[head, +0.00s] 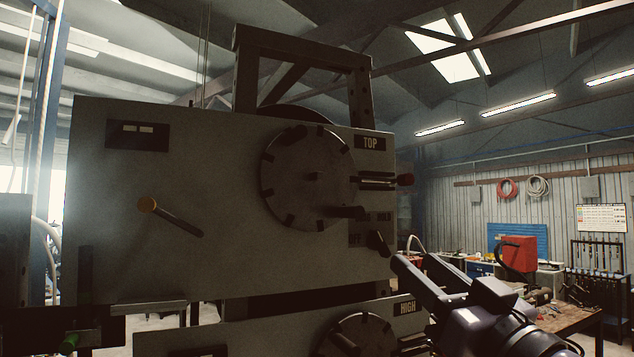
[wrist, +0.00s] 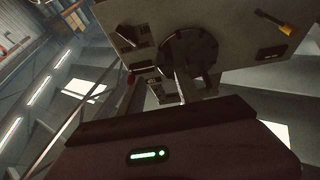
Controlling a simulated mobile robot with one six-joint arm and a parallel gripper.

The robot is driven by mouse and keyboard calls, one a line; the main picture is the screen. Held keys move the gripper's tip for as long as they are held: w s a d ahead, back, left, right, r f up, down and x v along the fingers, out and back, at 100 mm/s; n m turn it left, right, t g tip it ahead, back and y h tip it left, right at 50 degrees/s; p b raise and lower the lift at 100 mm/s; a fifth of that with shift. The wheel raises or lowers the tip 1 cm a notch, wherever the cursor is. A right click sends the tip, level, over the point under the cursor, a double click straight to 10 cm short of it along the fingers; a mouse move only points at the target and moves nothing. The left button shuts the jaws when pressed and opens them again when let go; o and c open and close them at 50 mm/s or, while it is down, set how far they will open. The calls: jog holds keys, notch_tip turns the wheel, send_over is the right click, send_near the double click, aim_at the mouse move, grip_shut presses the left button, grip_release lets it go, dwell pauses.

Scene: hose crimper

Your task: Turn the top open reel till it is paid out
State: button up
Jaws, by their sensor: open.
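The top reel (head: 290,180) is a dark round disc with notches around its rim, on the upper grey panel beside a TOP label (head: 370,143). A short dark handle (head: 345,212) sticks out at its lower right. The reel also shows in the wrist view (wrist: 188,52), which looks upside down. My gripper (head: 413,262) is open and empty in the head view, below and right of the reel and apart from it. Its two dark fingers point up and left.
A red-knobbed lever (head: 405,180) and a dark switch (head: 378,243) by HOLD and OFF labels sit right of the reel. A yellow-knobbed lever (head: 148,205) is at left. A lower panel carries a HIGH label (head: 405,307) and another disc (head: 358,338). A workbench (head: 575,318) stands behind, right.

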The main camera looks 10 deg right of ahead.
aim_at(351, 214)
jog(key=shift+n+g+y, duration=0.3)
jog(key=shift+n+y, duration=0.3)
jog(key=shift+y, duration=0.2)
jog(key=p+x, duration=0.1)
jog(key=x, duration=0.5)
jog(key=p+x, duration=0.2)
jog(key=x, duration=0.4)
jog(key=p+x, duration=0.2)
jog(key=x, duration=0.4)
jog(key=shift+s+a+r, duration=0.1)
jog(key=shift+a+r, duration=0.15)
jog(key=shift+a, duration=0.15)
jog(key=shift+s, duration=0.1)
grip_shut()
